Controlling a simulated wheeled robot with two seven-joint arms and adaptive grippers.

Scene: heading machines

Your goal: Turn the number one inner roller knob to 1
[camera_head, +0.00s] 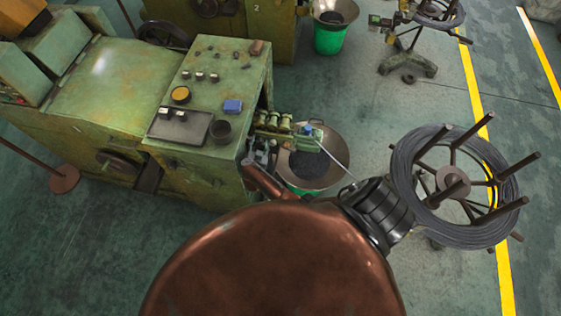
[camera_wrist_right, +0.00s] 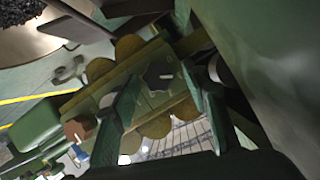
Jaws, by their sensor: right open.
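The green machine's roller unit (camera_head: 275,122) sticks out of its right side, with several olive rollers. In the right wrist view, the roller unit (camera_wrist_right: 150,95) fills the middle, with olive roller discs along a green bar. A dark faceted knob (camera_wrist_right: 158,76) sits between the fingertips of my right gripper (camera_wrist_right: 160,69). The green fingers are open, one on each side of it; I cannot tell if they touch it. No number on the knob can be read. In the head view, my right gripper (camera_head: 261,155) is small and partly hidden beside the roller unit. My left gripper is not in view.
A bowl of dark pieces (camera_head: 330,185) stands below the rollers. A wire reel (camera_head: 410,165) on a spoked stand is at the right, with a thin wire leading to the rollers. The machine's green wall (camera_wrist_right: 275,60) is close on the right in the wrist view.

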